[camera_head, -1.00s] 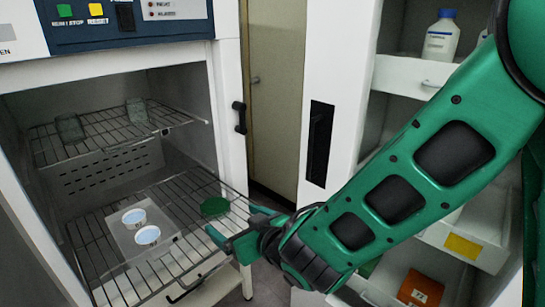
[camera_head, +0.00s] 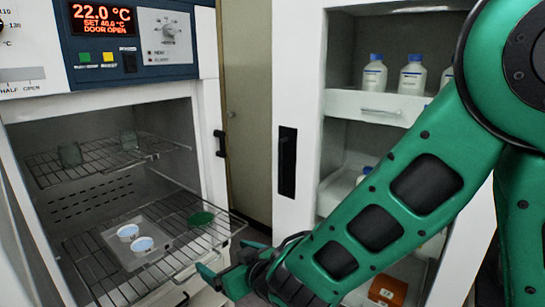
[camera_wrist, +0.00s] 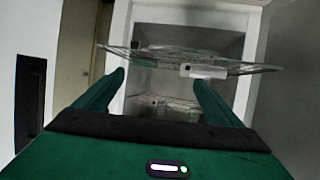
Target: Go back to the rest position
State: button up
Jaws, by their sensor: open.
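My gripper (camera_head: 222,266) is at the right front corner of the lower rack (camera_head: 180,262), in front of the open dryer chamber. It is open and nothing shows between its fingers. In the wrist view my gripper (camera_wrist: 155,95) has its two green fingers apart, with the chamber beyond them. Two small white dishes (camera_head: 128,232) with pale blue contents sit on a flat plate (camera_head: 117,252) on the same rack.
The upper rack (camera_head: 105,155) holds two glass-like vessels (camera_head: 70,155). The dryer display (camera_head: 103,18) reads 22.0 °C, SET 40.0 °C, DOOR OPEN. A white cabinet (camera_head: 345,104) at right holds several bottles (camera_head: 411,75) and an orange box (camera_head: 388,290) low down.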

jog(key=w+d+m+h, duration=0.2)
jog(key=w+d+h, duration=0.1)
jog(key=d, duration=0.8)
jog(key=w+d+m+h, duration=0.2)
jog(key=w+d+h, duration=0.15)
jog(key=d, duration=0.65)
jog(key=s+d+m+g+h, duration=0.2)
jog(key=d, duration=0.6)
jog(key=s+d+m+g+h, duration=0.1)
jog(key=s+d+m, duration=0.1)
jog(key=d, duration=0.6)
jog(key=s+d+m+g, duration=0.3)
jog(key=s+d+g, duration=0.1)
jog(key=s+d, duration=0.7)
jog(key=s+d+r+m+g, duration=0.1)
jog(key=s+g, duration=0.1)
jog(key=s, duration=0.5)
jog(key=s+d+r+m+g+y, duration=0.1)
jog(key=s+d+m, duration=0.1)
jog(key=s, duration=0.6)
jog(key=shift+d+g, duration=0.2)
jog(key=shift+g, duration=0.2)
jog(key=shift+w+f, duration=0.15)
jog(key=shift+w, duration=0.3)
